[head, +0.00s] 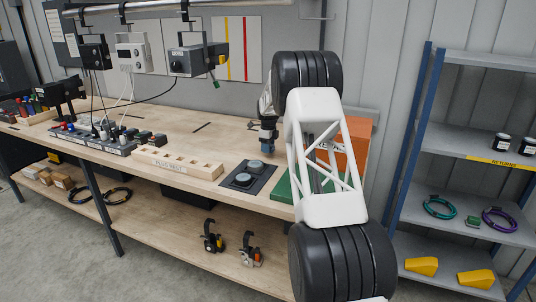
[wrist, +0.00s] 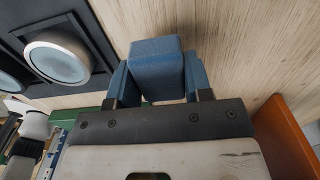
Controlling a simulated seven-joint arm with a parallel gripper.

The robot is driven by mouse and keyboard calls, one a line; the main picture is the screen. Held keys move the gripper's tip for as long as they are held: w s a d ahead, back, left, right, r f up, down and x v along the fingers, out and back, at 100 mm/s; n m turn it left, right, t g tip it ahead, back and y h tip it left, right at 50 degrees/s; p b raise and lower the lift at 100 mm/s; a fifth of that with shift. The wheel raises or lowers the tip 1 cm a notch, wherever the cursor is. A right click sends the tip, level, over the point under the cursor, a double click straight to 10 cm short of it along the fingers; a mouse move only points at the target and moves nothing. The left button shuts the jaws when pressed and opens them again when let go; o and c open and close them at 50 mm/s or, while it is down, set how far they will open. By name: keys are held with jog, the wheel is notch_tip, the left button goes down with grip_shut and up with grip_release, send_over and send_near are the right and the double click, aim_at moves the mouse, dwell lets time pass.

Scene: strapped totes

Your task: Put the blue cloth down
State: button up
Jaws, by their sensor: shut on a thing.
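A blue block-shaped thing, which I take to be the blue cloth (wrist: 156,62), sits between the fingers of my gripper (wrist: 158,78) in the wrist view. The fingers are blue as well and press on its left and right sides. In the head view my gripper (head: 267,143) points down over the wooden workbench (head: 225,140), behind my arm. There the cloth cannot be told apart from the blue fingers. The wrist view shows bare wood beyond the cloth; I cannot tell whether the cloth touches it.
A dark plate with two round grey-blue discs (head: 241,179) lies left of my gripper. A green surface (head: 282,191) and an orange bin (head: 358,135) are at the right, partly behind my arm. A wooden holder with holes (head: 178,163) stands further left. A blue-posted shelf (head: 470,145) is at the right.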

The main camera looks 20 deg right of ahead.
aim_at(268, 157)
jog(key=shift+f, duration=0.1)
jog(key=shift+f, duration=1.7)
jog(key=shift+f, duration=0.1)
jog(key=o, duration=0.9)
notch_tip(268, 157, up, 12)
jog(key=shift+r, duration=0.15)
